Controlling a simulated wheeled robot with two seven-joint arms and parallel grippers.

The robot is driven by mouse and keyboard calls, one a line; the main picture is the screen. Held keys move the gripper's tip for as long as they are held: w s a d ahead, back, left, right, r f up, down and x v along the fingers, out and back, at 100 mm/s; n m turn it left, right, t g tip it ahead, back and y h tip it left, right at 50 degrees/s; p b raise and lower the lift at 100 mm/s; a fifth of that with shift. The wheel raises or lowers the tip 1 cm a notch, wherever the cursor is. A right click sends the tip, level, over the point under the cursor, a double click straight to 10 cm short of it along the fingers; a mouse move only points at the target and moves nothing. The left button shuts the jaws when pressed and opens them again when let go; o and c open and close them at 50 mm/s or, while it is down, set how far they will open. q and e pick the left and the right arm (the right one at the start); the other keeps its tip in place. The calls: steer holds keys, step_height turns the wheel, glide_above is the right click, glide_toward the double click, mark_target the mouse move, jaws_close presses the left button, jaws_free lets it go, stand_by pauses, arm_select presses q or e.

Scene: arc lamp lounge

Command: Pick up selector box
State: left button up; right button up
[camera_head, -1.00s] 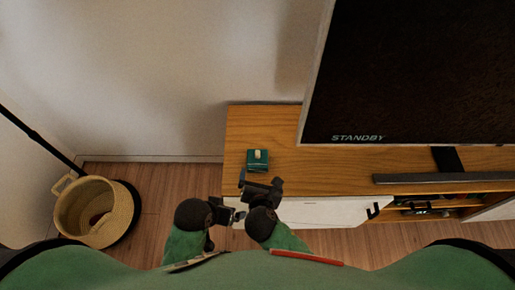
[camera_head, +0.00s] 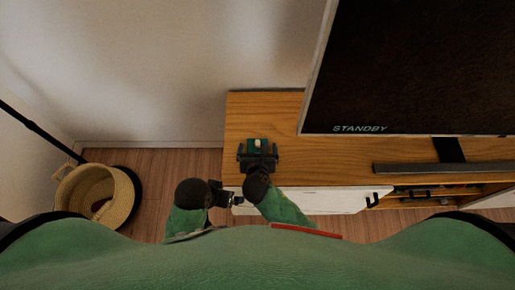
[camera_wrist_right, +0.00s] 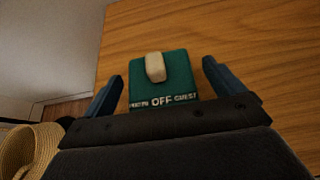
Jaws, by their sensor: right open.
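The selector box is a small green box (camera_head: 257,144) with a cream switch on top, near the left end of the wooden cabinet. In the right wrist view the box (camera_wrist_right: 163,87) shows the words "OFF" and "GUEST" along its near edge. My right gripper (camera_head: 257,151) is open at the box. In the wrist view its two blue fingers (camera_wrist_right: 161,85) stand on either side of the box's near part, with a gap visible on each side. My left gripper (camera_head: 235,199) is in front of the cabinet, small and dark; its jaws are unclear.
A large screen reading "STANDBY" (camera_head: 420,70) stands on the cabinet to the right, with a dark soundbar (camera_head: 440,168) before it. The cabinet top (camera_head: 245,115) is bare around the box. A woven basket (camera_head: 95,195) stands on the floor at left.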

steer(key=shift+w+f, duration=0.25)
steer(key=shift+w, duration=0.1)
steer(key=c, duration=1.3)
arm_select(q)
steer(key=shift+s, duration=0.1)
arm_select(e)
steer(key=shift+o, duration=0.2)
steer(key=shift+r, duration=0.1)
step_height(320, 180, up, 4)
steer(key=shift+r, duration=0.25)
arm_select(q)
steer(key=shift+w+d+f+b, duration=0.2)
steer(key=shift+d+f+b, duration=0.1)
steer(key=shift+d+f, duration=0.1)
arm_select(e)
steer(key=s+d+r, duration=0.6)
steer(key=d, duration=0.4)
steer(key=shift+r, duration=0.25)
